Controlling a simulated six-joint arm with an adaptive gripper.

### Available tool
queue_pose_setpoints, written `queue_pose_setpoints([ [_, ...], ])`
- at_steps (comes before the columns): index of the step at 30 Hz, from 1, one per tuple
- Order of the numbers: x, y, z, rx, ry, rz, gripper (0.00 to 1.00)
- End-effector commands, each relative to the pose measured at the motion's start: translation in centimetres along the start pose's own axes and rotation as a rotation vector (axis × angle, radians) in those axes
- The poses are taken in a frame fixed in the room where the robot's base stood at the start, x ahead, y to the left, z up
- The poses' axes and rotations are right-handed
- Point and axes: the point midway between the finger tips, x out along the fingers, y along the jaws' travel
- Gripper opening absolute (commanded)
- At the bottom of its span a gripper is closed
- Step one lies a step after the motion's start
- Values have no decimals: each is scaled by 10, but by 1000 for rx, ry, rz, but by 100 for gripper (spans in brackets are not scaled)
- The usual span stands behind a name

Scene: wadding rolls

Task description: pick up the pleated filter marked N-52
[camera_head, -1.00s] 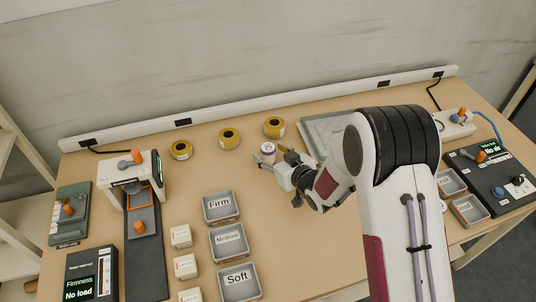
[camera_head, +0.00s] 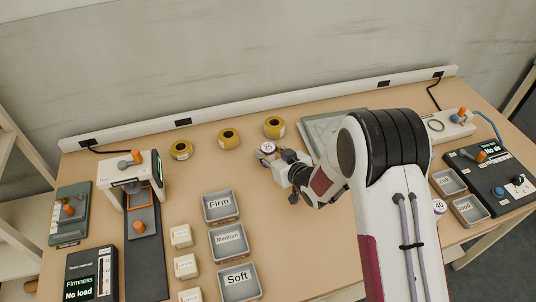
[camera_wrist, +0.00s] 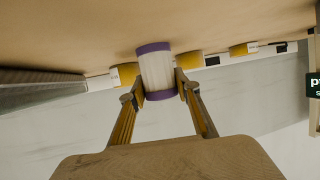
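A small white pleated filter (camera_head: 267,149) with purple end bands is at my gripper's tip, in front of the yellow rolls. Its top label is too small to read surely. In the wrist view, the filter (camera_wrist: 156,72) stands between the two fingers of my gripper (camera_wrist: 160,92), which press against its sides. My gripper (camera_head: 272,158) looks shut on it in the head view. I cannot tell whether the filter is clear of the table. Another white filter (camera_head: 439,206), with a label that seems to read 40 or 46, is partly behind my arm at the right.
Yellow rolls (camera_head: 229,137) line the back of the table. Grey trays marked Firm (camera_head: 219,220), Medium and Soft (camera_head: 239,296) stand front left, beside pale blocks (camera_head: 186,267). A grey panel (camera_head: 310,122) lies behind my arm. Test devices (camera_head: 130,166) occupy both sides.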

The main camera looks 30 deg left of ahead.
Motion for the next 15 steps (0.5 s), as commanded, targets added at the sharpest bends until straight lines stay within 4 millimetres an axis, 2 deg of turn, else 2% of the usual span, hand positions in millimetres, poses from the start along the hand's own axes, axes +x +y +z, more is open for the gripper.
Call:
queue_pose_setpoints([
  [15,-2,0,-5,-1,2,0,10],
])
